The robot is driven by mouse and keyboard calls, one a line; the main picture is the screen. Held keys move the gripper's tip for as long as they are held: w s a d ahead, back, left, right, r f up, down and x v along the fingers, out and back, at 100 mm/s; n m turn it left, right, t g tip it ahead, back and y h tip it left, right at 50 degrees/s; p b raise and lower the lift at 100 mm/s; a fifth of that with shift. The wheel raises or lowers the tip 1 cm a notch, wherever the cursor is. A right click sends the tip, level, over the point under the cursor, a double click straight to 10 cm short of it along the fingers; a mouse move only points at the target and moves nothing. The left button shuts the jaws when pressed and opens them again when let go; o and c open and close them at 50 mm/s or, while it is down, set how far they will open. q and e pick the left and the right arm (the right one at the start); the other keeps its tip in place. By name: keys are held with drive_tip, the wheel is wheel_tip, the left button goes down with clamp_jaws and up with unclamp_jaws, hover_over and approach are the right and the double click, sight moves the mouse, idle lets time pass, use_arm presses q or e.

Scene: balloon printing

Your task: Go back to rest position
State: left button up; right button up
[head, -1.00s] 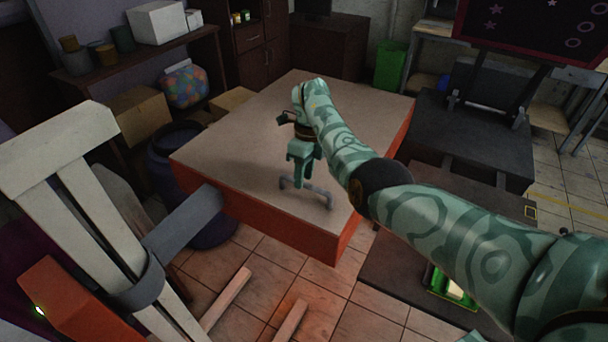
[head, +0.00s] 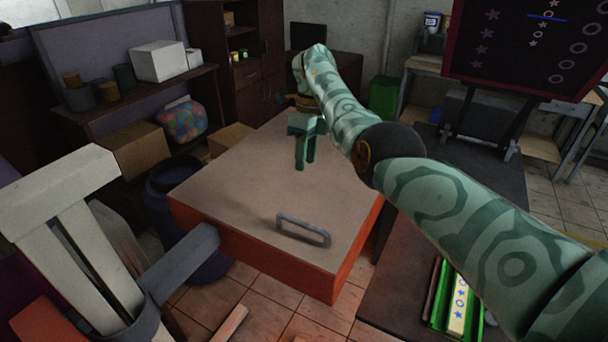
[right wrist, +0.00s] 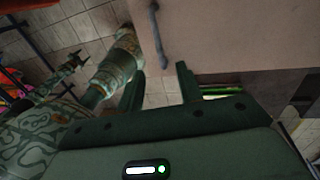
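My right gripper (head: 304,165) hangs over the pale top of an orange-sided box-like table (head: 240,190), fingers pointing down. In the right wrist view its two fingers (right wrist: 162,88) are apart with nothing between them. A grey bar handle (head: 303,230) lies on the near part of the top, apart from the gripper; it also shows in the right wrist view (right wrist: 158,35). My left gripper is outside the head view. A small, dark, pronged shape at the left of the right wrist view may be it, but its fingers are unclear.
A green tray (head: 446,300) with a star-printed strip sits on a dark surface at lower right. A dark red board (head: 520,45) stands at upper right. Shelves with a white box (head: 160,60) and a dark barrel (head: 175,200) are at left. The tabletop is otherwise clear.

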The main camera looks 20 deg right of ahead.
drive_tip(key=shift+r, duration=0.3)
